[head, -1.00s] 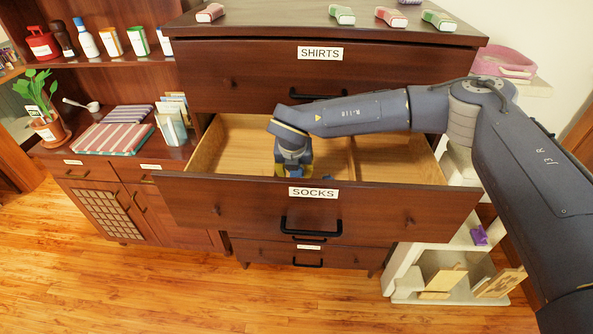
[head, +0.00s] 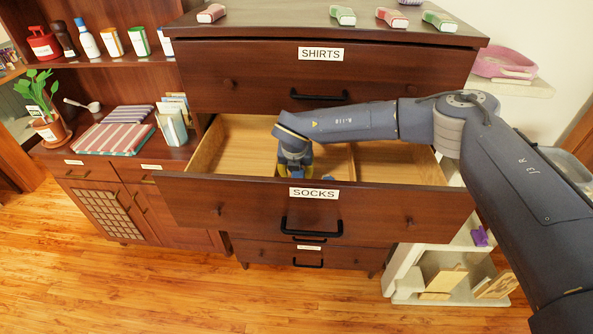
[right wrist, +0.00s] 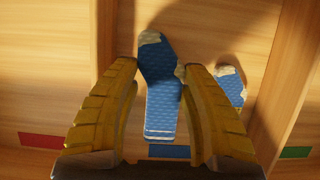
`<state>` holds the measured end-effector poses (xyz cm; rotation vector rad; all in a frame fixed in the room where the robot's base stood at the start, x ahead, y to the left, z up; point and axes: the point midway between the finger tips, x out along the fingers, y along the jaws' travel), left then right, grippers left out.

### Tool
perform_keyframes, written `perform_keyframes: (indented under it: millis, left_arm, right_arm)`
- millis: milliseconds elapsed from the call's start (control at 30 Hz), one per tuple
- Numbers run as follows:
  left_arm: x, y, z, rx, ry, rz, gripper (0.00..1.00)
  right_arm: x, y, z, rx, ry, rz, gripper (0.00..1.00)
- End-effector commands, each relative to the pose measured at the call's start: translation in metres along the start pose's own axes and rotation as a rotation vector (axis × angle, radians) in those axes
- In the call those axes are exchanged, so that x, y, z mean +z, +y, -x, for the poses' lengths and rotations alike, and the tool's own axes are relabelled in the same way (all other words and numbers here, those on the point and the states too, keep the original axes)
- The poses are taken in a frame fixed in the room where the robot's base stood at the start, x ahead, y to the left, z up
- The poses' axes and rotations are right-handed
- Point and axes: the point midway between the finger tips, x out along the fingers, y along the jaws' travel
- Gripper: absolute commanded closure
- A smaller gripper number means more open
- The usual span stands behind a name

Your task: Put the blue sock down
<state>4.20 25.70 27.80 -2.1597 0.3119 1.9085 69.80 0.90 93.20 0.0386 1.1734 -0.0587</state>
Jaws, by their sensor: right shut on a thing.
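The blue sock (right wrist: 160,85), with cream heel and toe patches, is between the yellow fingers of my right gripper (right wrist: 161,75), which is shut on it. The gripper (head: 294,172) reaches down into the open socks drawer (head: 240,192), partly hidden by its front. In the right wrist view it is over the middle compartment, between two wooden dividers, with a blue marker (right wrist: 169,151) at its near end. I cannot tell whether the sock touches the drawer floor. A second blue sock (right wrist: 231,84) lies just right of the fingers. My left gripper is not in view.
A red marker (right wrist: 40,141) and a green marker (right wrist: 295,152) mark the side compartments. The shirts drawer (head: 250,75) above is closed. The right compartment (head: 395,165) looks empty in the head view.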

Motion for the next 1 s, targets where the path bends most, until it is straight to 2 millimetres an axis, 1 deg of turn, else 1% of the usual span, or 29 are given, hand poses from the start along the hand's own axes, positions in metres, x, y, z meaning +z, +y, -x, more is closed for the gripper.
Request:
perform_keyframes:
  millis: [167, 600, 767, 800, 933, 967, 1000]
  left_arm:
    - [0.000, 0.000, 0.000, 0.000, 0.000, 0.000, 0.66]
    - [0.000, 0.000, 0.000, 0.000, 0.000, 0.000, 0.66]
    - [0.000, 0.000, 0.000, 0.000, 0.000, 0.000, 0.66]
    - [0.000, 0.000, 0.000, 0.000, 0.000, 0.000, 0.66]
    - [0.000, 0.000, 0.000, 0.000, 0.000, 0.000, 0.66]
    - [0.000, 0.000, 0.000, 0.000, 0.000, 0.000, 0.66]
    - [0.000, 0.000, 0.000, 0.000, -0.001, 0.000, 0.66]
  right_arm:
    - [0.000, 0.000, 0.000, 0.000, 0.000, 0.000, 0.76]
    - [-0.005, 0.000, -0.010, 0.000, 0.001, 0.000, 0.76]
    - [-0.005, 0.000, -0.011, 0.000, 0.000, 0.000, 0.76]
    - [-0.005, 0.000, -0.011, 0.000, 0.000, 0.000, 0.49]
    - [-0.005, 0.000, -0.011, 0.000, 0.000, 0.000, 0.34]
    - [-0.005, 0.000, -0.011, 0.000, 0.000, 0.000, 0.32]
    - [-0.005, 0.000, -0.011, 0.000, 0.000, 0.000, 0.32]
